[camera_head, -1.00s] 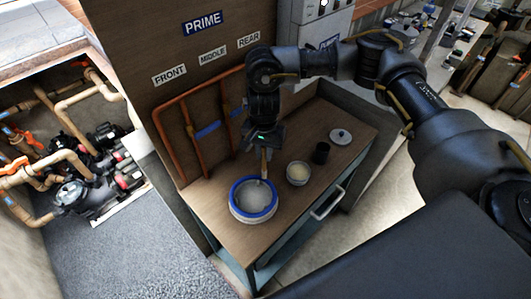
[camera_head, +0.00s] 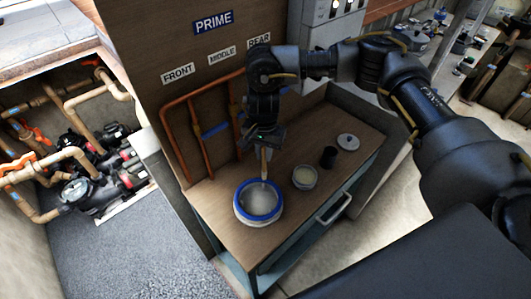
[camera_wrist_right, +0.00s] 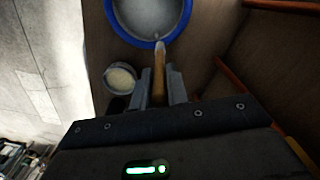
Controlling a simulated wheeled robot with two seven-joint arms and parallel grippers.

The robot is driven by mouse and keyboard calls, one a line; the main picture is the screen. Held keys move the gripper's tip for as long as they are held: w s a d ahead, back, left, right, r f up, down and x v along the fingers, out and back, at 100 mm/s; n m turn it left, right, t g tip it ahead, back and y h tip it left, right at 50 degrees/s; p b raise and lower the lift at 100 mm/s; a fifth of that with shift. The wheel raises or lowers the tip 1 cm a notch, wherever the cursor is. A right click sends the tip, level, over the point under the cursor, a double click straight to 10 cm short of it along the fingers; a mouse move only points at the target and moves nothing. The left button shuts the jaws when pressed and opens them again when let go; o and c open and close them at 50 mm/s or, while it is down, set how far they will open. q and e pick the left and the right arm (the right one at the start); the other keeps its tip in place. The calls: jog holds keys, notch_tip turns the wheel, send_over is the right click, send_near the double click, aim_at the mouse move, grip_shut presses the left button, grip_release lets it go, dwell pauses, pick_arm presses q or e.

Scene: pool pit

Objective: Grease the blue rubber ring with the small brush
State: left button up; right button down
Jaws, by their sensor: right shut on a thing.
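The blue rubber ring (camera_head: 240,204) sits around the top of a round pale pot (camera_head: 258,221) on the wooden cabinet top. In the right wrist view the ring (camera_wrist_right: 117,30) shows at the top, partly cut off by the frame edge. My right gripper (camera_head: 264,147) is shut on the small brush (camera_head: 264,164), which points down. In the right wrist view the brush (camera_wrist_right: 159,75) lies between the fingers, its pale tip at the ring's near edge; I cannot tell whether it touches. My left gripper is not in view.
A small tub of pale grease (camera_head: 305,177), a dark cup (camera_head: 328,157) and a grey round lid (camera_head: 348,142) stand right of the pot. Copper pipes (camera_head: 204,145) run up the panel behind. A drawer handle (camera_head: 334,208) juts from the cabinet front.

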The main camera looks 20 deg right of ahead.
jog(key=shift+w+a, duration=0.1)
jog(key=shift+w+a+b, duration=0.25)
jog(key=shift+a+b, duration=0.05)
jog(key=shift+a, duration=0.2)
jog(key=shift+w+a+r, duration=0.1)
jog(key=shift+w+a, duration=0.2)
jog(key=shift+a, duration=0.25)
jog(key=shift+w+a+b, duration=0.1)
jog(key=shift+a+b, duration=0.3)
jog(key=shift+a, duration=0.2)
